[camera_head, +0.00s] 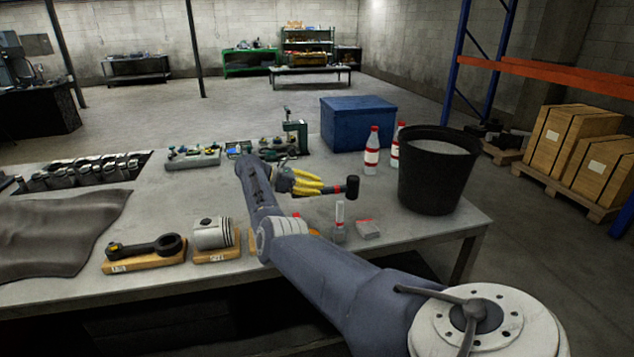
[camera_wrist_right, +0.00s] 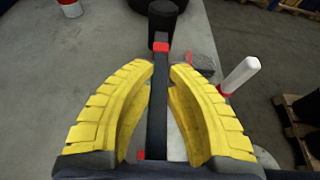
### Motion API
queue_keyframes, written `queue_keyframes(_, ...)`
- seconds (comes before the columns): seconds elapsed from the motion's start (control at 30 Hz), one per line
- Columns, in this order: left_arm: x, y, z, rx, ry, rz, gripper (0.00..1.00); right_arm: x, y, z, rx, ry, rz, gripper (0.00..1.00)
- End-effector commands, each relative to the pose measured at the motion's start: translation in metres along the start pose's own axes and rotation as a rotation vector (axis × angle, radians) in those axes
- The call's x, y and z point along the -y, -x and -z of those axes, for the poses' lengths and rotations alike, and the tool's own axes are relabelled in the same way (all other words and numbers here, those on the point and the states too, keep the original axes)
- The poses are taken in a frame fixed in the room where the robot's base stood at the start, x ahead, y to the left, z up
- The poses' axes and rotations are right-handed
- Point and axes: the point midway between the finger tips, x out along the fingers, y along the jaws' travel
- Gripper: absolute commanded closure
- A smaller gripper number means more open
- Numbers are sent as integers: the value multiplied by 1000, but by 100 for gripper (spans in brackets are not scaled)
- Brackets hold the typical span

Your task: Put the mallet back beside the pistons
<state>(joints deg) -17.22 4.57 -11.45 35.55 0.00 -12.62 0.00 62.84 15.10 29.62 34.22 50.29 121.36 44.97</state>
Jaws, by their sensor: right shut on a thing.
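The mallet has a black head (camera_head: 352,187) and a dark handle with red bands. My right gripper (camera_head: 318,187), with yellow fingers, is shut on its handle and holds it over the right part of the table. In the right wrist view the handle (camera_wrist_right: 159,100) runs between the two fingers (camera_wrist_right: 160,80), with the head (camera_wrist_right: 163,17) pointing away. A silver piston (camera_head: 212,233) stands on a labelled wooden block at the front edge. A black connecting rod (camera_head: 146,246) lies on another wooden block to its left. My right arm hides part of the table beside the piston. My left gripper is not in view.
A black bucket (camera_head: 437,172), red-capped bottles (camera_head: 372,150) and a blue box (camera_head: 357,122) stand at the right and back. A grey cloth (camera_head: 60,230) covers the left front.

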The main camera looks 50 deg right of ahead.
Motion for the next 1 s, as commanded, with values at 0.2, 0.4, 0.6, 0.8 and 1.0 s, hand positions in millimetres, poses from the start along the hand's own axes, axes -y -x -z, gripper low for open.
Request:
queue_keyframes(0.2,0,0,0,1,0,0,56,0,-10,21,4,1,0,100)
queue_keyframes(0.4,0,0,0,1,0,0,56,-1,-16,36,3,0,-1,100)
queue_keyframes(0.6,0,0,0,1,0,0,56,-1,-19,46,2,-1,-1,100)
queue_keyframes(0.8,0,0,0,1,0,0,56,-1,-21,49,2,-1,-1,100)
queue_keyframes(1.0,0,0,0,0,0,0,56,-1,-21,49,2,-1,-1,100)
